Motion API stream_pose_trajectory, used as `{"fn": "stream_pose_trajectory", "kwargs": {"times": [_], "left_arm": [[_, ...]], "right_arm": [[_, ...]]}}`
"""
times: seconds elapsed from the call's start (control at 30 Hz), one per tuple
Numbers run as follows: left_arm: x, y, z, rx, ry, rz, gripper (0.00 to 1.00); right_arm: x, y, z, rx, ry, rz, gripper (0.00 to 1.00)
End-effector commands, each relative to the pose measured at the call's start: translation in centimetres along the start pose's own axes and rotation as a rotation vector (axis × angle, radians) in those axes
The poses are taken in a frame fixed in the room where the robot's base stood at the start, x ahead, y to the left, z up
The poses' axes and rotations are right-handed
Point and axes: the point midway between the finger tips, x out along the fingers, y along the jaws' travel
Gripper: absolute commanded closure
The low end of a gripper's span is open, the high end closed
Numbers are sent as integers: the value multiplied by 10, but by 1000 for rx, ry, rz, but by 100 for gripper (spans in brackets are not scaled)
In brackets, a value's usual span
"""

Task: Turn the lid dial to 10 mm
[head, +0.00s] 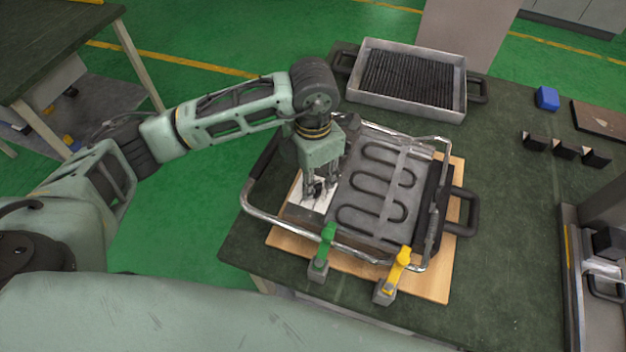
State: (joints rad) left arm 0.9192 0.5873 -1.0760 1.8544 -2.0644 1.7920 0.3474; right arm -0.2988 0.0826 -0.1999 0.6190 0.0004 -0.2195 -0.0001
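An electric grill (376,185) with an exposed looping heating element lies on a wooden board (440,283) on the dark worktop. At its left end is a white plate (303,200), which looks like a dial face. A small dark knob-like part (318,191) sits on this plate, largely covered by my gripper. My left gripper (320,189) points down over the plate, its fingertips beside the dark part. I cannot tell whether the fingers touch or grip it. The dial's marks and setting are too small to read. My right gripper is not in view.
Green (322,255) and yellow (393,270) levered clamps stand at the front. A metal tray with a dark ribbed insert (408,79) lies behind the grill. A blue block (547,98) and small dark blocks (570,151) sit at right.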

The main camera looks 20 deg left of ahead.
Motion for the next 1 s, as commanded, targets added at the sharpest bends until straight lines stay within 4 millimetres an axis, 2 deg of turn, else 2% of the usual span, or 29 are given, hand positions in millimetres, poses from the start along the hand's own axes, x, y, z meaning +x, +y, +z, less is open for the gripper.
{"fn": "stream_pose_trajectory", "kwargs": {"times": [0.2, 0.43, 0.6, 0.83, 0.93, 1.0], "left_arm": [[-50, 1, 1, -1, -4, 4, 72], [-86, 1, 1, -1, -2, 2, 72], [-96, 1, 0, -1, -1, 1, 72], [-96, 1, 0, -1, 0, 1, 72], [-94, -2, 0, 5, 0, -12, 79], [-88, -13, 0, 31, -3, -67, 86]], "right_arm": [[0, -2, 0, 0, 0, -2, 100], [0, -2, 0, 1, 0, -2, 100], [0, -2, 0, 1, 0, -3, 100], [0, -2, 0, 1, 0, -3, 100], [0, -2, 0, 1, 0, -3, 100], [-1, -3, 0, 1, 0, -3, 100]]}}
